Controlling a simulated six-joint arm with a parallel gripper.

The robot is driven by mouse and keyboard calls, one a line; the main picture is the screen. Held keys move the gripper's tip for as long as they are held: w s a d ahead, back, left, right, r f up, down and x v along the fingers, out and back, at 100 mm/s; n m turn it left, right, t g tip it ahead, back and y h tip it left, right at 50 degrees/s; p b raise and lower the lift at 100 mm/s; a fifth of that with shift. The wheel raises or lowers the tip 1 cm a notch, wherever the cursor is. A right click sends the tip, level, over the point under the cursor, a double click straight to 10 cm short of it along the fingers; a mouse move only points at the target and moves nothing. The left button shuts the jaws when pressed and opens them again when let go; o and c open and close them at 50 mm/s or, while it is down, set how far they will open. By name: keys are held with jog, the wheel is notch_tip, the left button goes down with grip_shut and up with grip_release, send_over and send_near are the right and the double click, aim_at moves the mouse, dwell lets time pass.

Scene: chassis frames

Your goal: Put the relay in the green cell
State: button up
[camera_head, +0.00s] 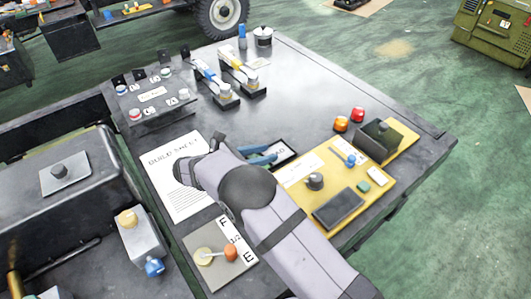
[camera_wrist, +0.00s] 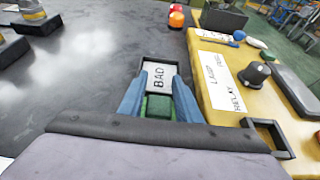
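My gripper (camera_head: 276,156) reaches over the dark table between the build sheet and the yellow board. In the wrist view its blue fingers (camera_wrist: 159,92) close around a green block (camera_wrist: 157,106), which seems to be held. I cannot tell whether this block is the relay. A card reading "RELAY" (camera_wrist: 228,84) lies on the yellow board, near an empty dark frame (camera_wrist: 282,150). No cell is clearly green.
The build sheet (camera_head: 180,170) lies left.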

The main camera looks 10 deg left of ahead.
jog(key=p+v, duration=0.2)
jog(key=v, duration=0.9)
jog(key=shift+s+a+r+p, duration=0.1)
jog(key=shift+p, duration=0.25)
